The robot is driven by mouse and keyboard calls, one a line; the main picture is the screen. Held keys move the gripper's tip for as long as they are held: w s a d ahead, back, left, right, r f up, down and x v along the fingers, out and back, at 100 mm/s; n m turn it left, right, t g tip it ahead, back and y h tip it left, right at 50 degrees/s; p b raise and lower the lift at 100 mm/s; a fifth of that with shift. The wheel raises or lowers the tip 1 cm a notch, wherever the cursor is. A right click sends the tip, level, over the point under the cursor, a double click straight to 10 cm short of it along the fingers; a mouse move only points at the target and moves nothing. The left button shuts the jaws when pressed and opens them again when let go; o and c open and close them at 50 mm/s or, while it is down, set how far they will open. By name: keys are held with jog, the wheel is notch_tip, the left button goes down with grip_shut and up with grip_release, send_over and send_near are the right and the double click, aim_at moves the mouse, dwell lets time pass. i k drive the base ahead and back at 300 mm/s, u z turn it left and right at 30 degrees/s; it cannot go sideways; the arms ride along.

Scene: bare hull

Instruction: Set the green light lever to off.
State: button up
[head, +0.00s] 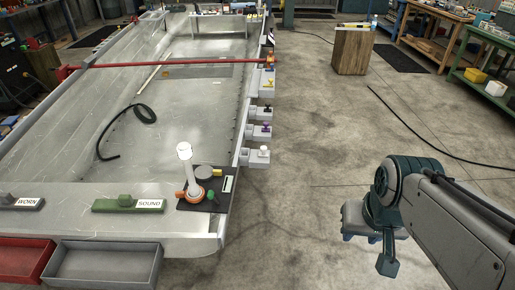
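I cannot make out a lever clearly marked green light. A white lamp post (187,168) with an orange base stands on a black plate at the hull's near right corner. My gripper (364,238) hangs over bare floor at the right, away from the hull and touching nothing. Its fingers are too unclear to judge.
The open hull (190,110) fills the left, with a red bar (160,64) across it and a black hose (128,125) inside. A wooden crate (353,50) stands behind. The concrete floor between is clear.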

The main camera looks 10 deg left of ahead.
aim_at(210, 195)
jog(key=z, duration=0.1)
jog(key=i, duration=0.85)
jog(key=u, duration=0.7)
jog(key=i, duration=0.55)
jog(key=u, duration=0.45)
